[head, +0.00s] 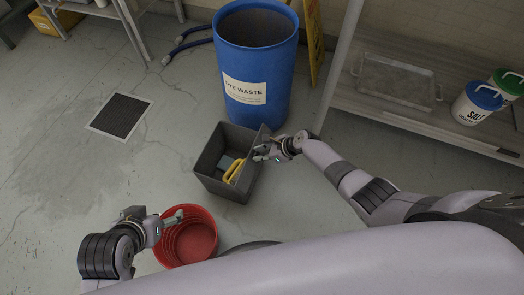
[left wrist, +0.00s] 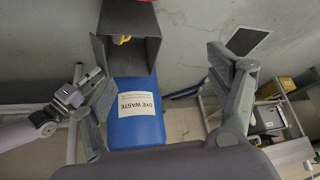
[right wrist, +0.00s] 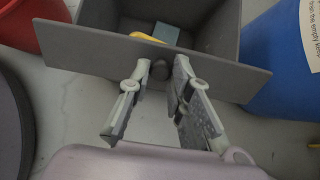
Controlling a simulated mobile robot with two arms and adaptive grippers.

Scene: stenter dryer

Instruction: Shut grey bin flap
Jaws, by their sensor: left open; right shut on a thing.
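The grey bin (head: 207,160) stands on the floor in front of the blue barrel, with its top open. A yellow item (head: 234,171) and a teal block (head: 225,161) lie inside. The grey flap (right wrist: 90,52) shows in the right wrist view as a flat panel along the bin's near side, away from the opening. A small round knob (right wrist: 160,70) sits on it. My right gripper (head: 268,150) is shut on this knob, one finger on each side. My left gripper (head: 160,222) is open and empty beside and above the red bucket, apart from the bin.
The red bucket (head: 190,240) stands at the near left of the bin. The blue dye waste barrel (head: 255,75) is close behind the bin. A grey shelf (head: 400,115) with a tray and white tubs is at the right. Floor left of the bin is clear around a drain grate (head: 120,114).

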